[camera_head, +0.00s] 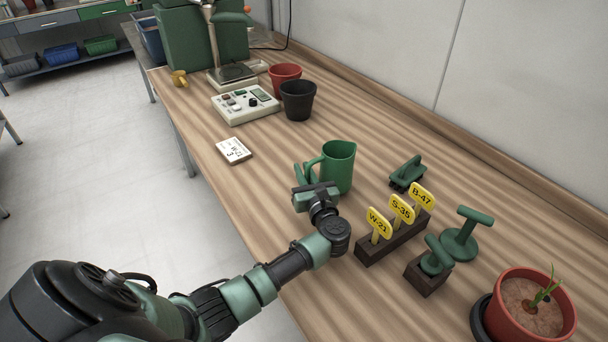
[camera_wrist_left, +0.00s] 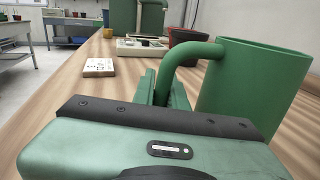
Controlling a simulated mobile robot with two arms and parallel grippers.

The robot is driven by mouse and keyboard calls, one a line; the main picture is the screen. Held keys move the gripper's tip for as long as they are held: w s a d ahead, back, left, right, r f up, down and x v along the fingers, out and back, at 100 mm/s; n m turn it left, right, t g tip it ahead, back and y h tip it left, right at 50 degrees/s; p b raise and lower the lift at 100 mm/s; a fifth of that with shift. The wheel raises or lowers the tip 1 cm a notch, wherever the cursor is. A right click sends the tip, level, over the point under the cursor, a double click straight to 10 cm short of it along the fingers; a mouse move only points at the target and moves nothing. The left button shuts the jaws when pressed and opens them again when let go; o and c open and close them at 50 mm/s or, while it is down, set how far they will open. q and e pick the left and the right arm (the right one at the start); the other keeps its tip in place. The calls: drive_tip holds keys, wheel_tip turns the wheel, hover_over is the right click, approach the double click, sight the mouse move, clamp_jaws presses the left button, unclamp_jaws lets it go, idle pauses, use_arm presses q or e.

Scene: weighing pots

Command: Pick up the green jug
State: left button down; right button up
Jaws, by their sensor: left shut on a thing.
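The green jug (camera_head: 341,166) stands upright on the wooden bench (camera_head: 266,229), near its middle. Its handle faces left, toward my left gripper. My left gripper (camera_head: 309,175) is at the handle side of the jug, shut on the handle. In the left wrist view the jug (camera_wrist_left: 256,84) fills the right side, and its handle (camera_wrist_left: 181,58) comes down to the green fingers of my left gripper (camera_wrist_left: 163,92). The fingertips are partly hidden behind the gripper body. I cannot tell whether the jug's base is lifted off the bench. My right gripper is not in view.
A label block (camera_head: 392,236) with yellow tags and green-handled tools (camera_head: 461,236) stand right of the jug. A potted plant (camera_head: 522,306) is at the lower right. A white card (camera_head: 234,150), a control box (camera_head: 245,103), a black pot (camera_head: 298,100) and a red pot (camera_head: 284,77) are behind.

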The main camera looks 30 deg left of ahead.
use_arm(q)
wheel_tip(320, 180, up, 18)
drive_tip(key=shift+p, duration=0.3)
idle(0.6)
